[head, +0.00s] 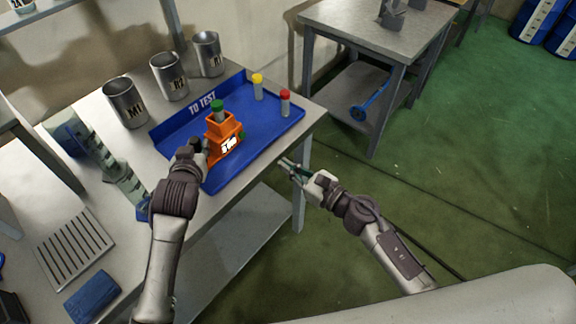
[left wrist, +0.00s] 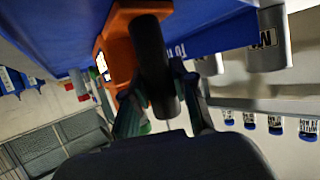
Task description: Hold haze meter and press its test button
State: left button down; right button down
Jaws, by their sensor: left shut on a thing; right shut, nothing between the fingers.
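The orange haze meter (head: 222,142) stands on the blue tray (head: 268,132), with a green-capped vial (head: 217,108) in its top and a lit display on its front side. A green part (head: 241,134) shows on its right side; I cannot tell if it is the test button. My left gripper (head: 201,152) is shut on the haze meter at its left side. My right gripper (head: 286,166) is shut and empty, right of the tray, off the table edge.
A yellow-capped vial (head: 258,86) and a red-capped vial (head: 285,102) stand on the tray's right part. Metal cups (head: 125,103) stand behind the tray. A rack (head: 74,248) and a blue object (head: 92,297) lie at left. Floor right of the table is open.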

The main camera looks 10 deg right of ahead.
pick_arm(q)
jog(key=c, duration=0.8)
grip_release()
jog(key=shift+c, duration=0.2)
jog(key=v, duration=1.2)
jog(key=shift+f, duration=0.1)
jog(key=o, duration=0.5)
